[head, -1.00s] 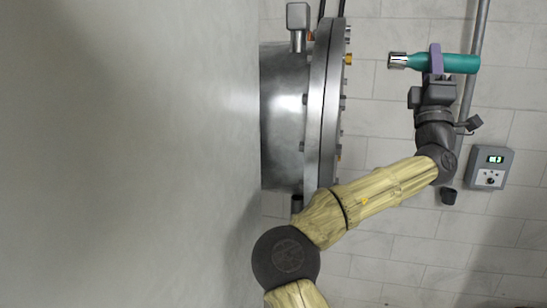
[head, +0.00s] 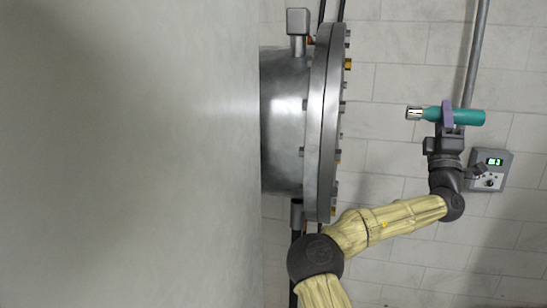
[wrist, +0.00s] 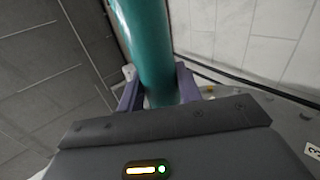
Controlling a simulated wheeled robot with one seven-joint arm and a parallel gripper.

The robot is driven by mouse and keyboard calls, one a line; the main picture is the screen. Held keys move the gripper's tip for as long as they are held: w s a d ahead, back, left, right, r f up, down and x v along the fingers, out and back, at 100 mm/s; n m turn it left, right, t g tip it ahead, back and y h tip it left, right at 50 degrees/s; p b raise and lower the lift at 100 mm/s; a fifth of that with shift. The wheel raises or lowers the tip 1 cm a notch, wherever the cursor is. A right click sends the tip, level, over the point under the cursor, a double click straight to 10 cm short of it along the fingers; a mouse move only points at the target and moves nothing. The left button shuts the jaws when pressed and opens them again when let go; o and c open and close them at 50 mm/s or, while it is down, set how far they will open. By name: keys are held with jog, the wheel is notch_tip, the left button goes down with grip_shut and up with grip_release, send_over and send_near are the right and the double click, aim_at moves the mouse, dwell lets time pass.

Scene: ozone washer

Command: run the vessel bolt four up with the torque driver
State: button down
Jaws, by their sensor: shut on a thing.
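The torque driver (head: 468,117) is a teal cylinder with a silver socket end. My gripper (head: 447,113) is shut around its body, and the socket points left toward the vessel with a clear gap. In the wrist view the teal driver body (wrist: 150,45) lies between the purple fingers (wrist: 158,92). The steel vessel (head: 283,125) has a thick flanged lid (head: 322,115). Bolts stand along the lid's right face. A gold-coloured bolt (head: 348,64) shows near the top, and others lower down. I cannot tell which is bolt four in the head view.
A grey control box (head: 490,168) with a lit display hangs on the tiled wall at right, partly behind my wrist. A vertical pipe (head: 475,50) runs above it. A large pale surface (head: 130,150) fills the left. In the wrist view a tag marked 3 (wrist: 313,151) shows at right.

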jog(key=w+d+f+m+g+h, duration=0.1)
jog(key=w+d+f+g+h, duration=0.15)
jog(key=f, duration=0.55)
jog(key=w+d+f+m+g+h, duration=0.1)
jog(key=d+f, duration=0.3)
jog(key=f, duration=0.5)
notch_tip(320, 180, down, 24)
jog(key=m+g+h+p, duration=0.1)
jog(key=m+g, duration=0.5)
jog(key=g, duration=0.9)
jog(key=shift+s+d+r+m+g, duration=0.2)
jog(key=shift+s+d+m+g, duration=0.1)
jog(key=shift+m+g, duration=0.1)
jog(key=shift+h, duration=0.25)
jog(key=a+f+n+t+y, duration=0.65)
jog(key=a+f, duration=0.75)
jog(key=f, duration=0.4)
jog(key=s+a+f+n+y, duration=0.2)
jog(key=s+a+f+y, duration=0.1)
jog(key=a, duration=0.6)
jog(key=s+a+f+n+y, duration=0.3)
jog(key=s+a, duration=0.1)
jog(key=a, duration=0.4)
jog(key=shift+s+a+f+t, duration=0.3)
jog(key=shift+s+a, duration=0.05)
